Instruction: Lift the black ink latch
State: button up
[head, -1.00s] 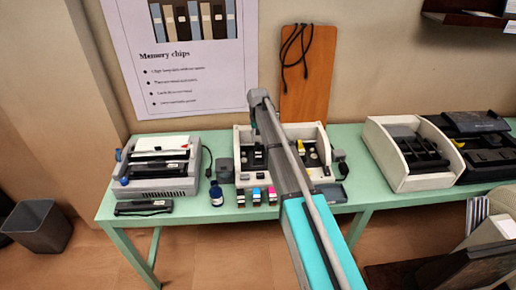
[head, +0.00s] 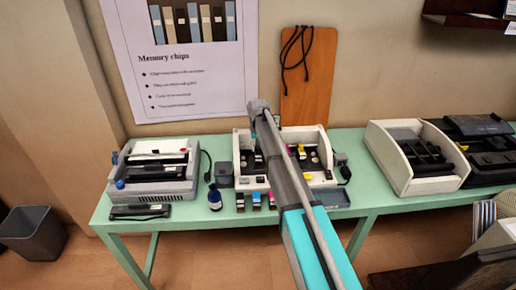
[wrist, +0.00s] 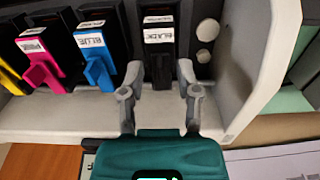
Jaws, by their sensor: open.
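The black ink latch (wrist: 161,72) is a dark tab below a white label reading BLACK, at the right end of a row of ink slots in the wrist view. My gripper (wrist: 161,72) is open, with one grey finger on each side of the latch. Small gaps seem to show beside it; contact is unclear. The blue latch (wrist: 99,72) and pink latch (wrist: 40,68) are to its left. The slots belong to the white printer unit (head: 237,160) on the green table. My arm hides part of that unit in the head view.
The unit's white side wall (wrist: 262,75) rises close right of my gripper in the wrist view. Small ink cartridges (head: 256,200) and a blue bottle (head: 214,198) stand in front of the unit. A grey printer (head: 155,172) is left, another white unit (head: 400,172) right.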

grip_shut()
jog(key=shift+w, duration=0.1)
jog(key=shift+w+r+g, duration=0.35)
jog(key=shift+w+g, duration=0.05)
jog(key=shift+g, duration=0.7)
jog(key=shift+w+r+g, duration=0.1)
jog(key=shift+r+g, duration=0.05)
jog(key=shift+g, duration=0.45)
jog(key=shift+w+r+g, duration=0.1)
jog(key=shift+r+g, duration=0.05)
jog(key=shift+g, duration=0.45)
grip_release()
jog(key=shift+s, duration=0.15)
